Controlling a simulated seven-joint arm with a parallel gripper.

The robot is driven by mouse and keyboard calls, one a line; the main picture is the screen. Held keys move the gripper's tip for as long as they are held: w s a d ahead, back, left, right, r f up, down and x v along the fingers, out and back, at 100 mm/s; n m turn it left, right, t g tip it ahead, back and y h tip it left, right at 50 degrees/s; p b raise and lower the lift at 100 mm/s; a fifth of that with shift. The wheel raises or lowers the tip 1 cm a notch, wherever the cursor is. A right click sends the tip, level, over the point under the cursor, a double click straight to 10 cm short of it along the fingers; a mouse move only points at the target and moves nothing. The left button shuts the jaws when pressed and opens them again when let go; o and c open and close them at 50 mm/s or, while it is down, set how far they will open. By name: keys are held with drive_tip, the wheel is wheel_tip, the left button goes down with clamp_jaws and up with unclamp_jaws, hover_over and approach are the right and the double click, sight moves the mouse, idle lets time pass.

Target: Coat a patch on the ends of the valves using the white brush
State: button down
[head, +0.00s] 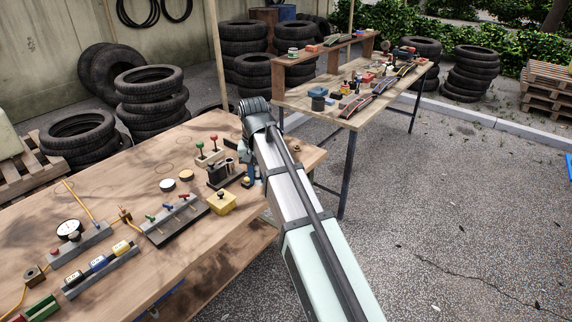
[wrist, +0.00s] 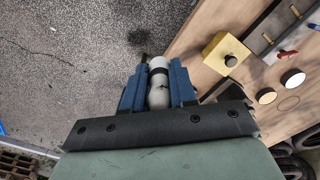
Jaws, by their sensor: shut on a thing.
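My gripper (wrist: 156,88) has its two blue fingers shut on a white, rounded, handle-like piece with a dark band, which I take to be the white brush (wrist: 158,92). Its bristles cannot be made out. In the head view my gripper (head: 250,176) is partly hidden by my arm, near the right end of the workbench. A dark bar with small blue, red and green valve handles (head: 174,220) lies on the bench, left of my gripper. A red valve handle (wrist: 288,54) shows at the right of the wrist view.
A yellow block with a dark knob (head: 222,203) stands close to my gripper. Two round discs (head: 167,185), a black holder (head: 222,174), and red and green knobs (head: 200,146) are nearby. A gauge block (head: 78,240) is at left. Bare wood (head: 60,195) lies behind it.

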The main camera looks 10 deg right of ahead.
drive_tip(key=w+a+f+m, duration=0.3)
drive_tip(key=a+m, duration=0.2)
drive_tip(key=a, duration=0.5)
drive_tip(key=w+a+f+m, duration=0.2)
drive_tip(key=a+m, duration=0.4)
drive_tip(key=a, duration=0.4)
drive_tip(key=shift+w+a+f+m, duration=0.15)
drive_tip(key=shift+w+f+m, duration=0.2)
drive_tip(key=shift+w, duration=0.25)
